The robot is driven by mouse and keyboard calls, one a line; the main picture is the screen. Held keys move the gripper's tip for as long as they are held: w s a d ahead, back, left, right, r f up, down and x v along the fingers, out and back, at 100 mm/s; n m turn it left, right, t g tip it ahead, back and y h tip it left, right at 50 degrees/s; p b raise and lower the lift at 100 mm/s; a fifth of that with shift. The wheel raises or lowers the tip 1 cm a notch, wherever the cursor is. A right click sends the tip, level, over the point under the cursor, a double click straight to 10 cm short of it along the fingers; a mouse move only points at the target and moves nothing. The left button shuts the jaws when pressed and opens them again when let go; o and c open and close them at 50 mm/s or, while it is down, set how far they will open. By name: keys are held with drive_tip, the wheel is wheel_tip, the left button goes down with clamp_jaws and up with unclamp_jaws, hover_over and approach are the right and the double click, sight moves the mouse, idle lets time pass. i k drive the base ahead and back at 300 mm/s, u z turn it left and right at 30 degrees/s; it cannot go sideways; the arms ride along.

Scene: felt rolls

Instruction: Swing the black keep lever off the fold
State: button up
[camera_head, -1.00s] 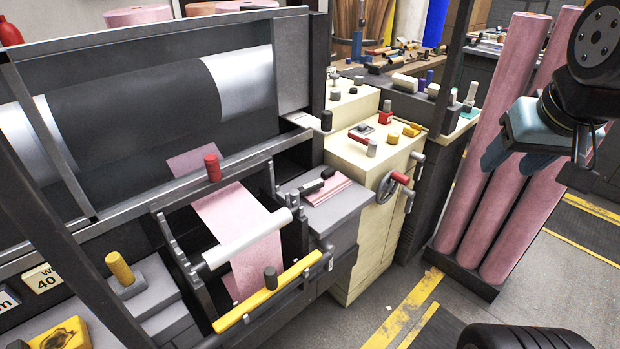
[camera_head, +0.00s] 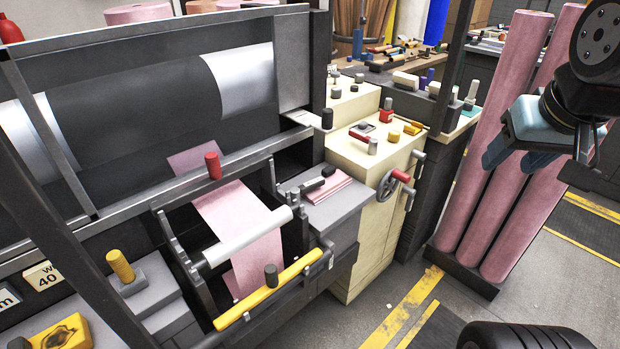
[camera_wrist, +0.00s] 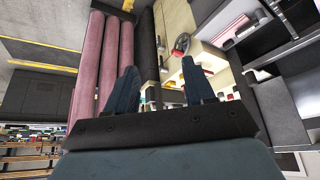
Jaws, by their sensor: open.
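The pink felt fold (camera_head: 336,189) lies on a grey ledge to the right of the machine's open bay. The black keep lever (camera_head: 312,185) lies over the fold's left part, with a dark upright knob (camera_head: 328,171) at its far end. My gripper (camera_head: 512,160) is open and empty, well to the right of the lever, in front of the tall pink rolls. In the wrist view my gripper (camera_wrist: 160,92) shows its two blue fingers wide apart with nothing between them. I cannot clearly make out the lever in that view.
A cream cabinet (camera_head: 350,235) with a handwheel (camera_head: 388,187) stands between the ledge and the dark cabinet on its right. Tall pink rolls (camera_head: 500,150) stand near my gripper. A yellow bar (camera_head: 270,290) crosses the bay's front. Floor is open between cabinet and rolls.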

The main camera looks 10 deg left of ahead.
sight(296, 192)
drive_tip(key=u, duration=0.55)
drive_tip(key=k, duration=0.85)
drive_tip(key=z, duration=0.6)
drive_tip(key=i, duration=1)
drive_tip(key=u, duration=0.1)
